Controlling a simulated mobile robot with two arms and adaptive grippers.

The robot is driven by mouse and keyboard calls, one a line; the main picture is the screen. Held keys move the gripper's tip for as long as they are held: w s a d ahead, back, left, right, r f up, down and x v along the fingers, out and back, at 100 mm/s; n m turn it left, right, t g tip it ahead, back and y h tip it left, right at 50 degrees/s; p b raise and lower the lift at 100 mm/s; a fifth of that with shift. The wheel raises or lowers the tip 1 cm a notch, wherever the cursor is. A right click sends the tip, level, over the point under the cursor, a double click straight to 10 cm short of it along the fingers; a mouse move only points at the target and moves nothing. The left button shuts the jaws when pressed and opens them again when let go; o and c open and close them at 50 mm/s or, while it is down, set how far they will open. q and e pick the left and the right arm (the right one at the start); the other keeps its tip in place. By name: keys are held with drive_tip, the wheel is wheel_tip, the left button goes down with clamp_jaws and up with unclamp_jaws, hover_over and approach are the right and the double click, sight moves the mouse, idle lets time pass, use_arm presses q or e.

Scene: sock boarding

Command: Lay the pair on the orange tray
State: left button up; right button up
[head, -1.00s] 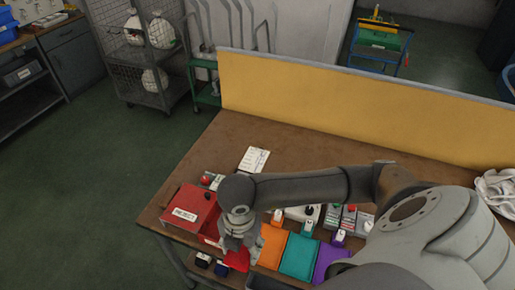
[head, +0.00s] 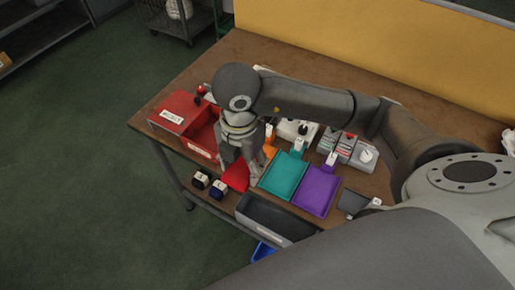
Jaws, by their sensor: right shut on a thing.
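My right gripper (head: 243,172) points down over the row of coloured trays, just right of the red bin. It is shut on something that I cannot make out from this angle. A flat red piece (head: 235,178) shows under and beside the fingers. The orange tray is largely hidden behind my gripper and wrist. An orange tag or clip (head: 269,136) shows behind that spot. The teal tray (head: 283,176) lies just to the right, with the purple tray (head: 316,191) beside it. I cannot make out the pair clearly. My left gripper is not in view.
The red bin (head: 202,137) with a white label stands at the left table end. A dark open bin (head: 275,218) is at the front. Grey boxes (head: 350,150) stand behind the trays.

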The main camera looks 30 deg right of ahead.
drive_tip(key=w+d+f, duration=0.2)
drive_tip(key=w+d+f+p, duration=0.1)
drive_tip(key=w+d+f, duration=0.1)
drive_tip(key=w+f, duration=0.1)
drive_tip(key=w+d+f, duration=0.3)
drive_tip(key=shift+w+f+p, duration=0.2)
drive_tip(key=shift+p, duration=0.1)
drive_tip(key=f, duration=0.1)
drive_tip(key=f+p, duration=0.1)
drive_tip(key=f, duration=0.1)
drive_tip(key=shift+w+d, duration=0.1)
drive_tip(key=shift+d, duration=0.1)
drive_tip(key=shift+f, duration=0.2)
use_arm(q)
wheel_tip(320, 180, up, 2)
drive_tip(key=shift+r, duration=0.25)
use_arm(e)
drive_tip(key=shift+f, duration=0.1)
drive_tip(key=shift+f, duration=0.15)
drive_tip(key=o, duration=1)
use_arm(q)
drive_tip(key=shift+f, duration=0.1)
use_arm(e)
drive_tip(key=shift+o, duration=0.2)
